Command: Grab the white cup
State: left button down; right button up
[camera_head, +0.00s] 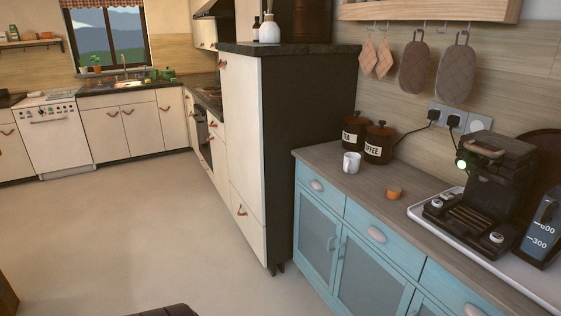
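The white cup (352,163) stands upright on the wooden top of the blue cabinet, in front of the brown tea and coffee canisters. Its handle shows on its left side. Neither of my grippers is in view, so I cannot see where they are relative to the cup.
The blue cabinet (319,229) carries a tea canister (355,134), a coffee canister (379,146), a small orange object (394,193) and a black coffee machine (484,190) on a white tray (414,212). A tall cream cabinet (243,150) stands left of it. The floor (130,235) at left is open.

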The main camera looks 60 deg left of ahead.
aim_at(352, 160)
jog(key=u, duration=1.35)
jog(key=i+j, duration=0.15)
jog(key=i, duration=0.05)
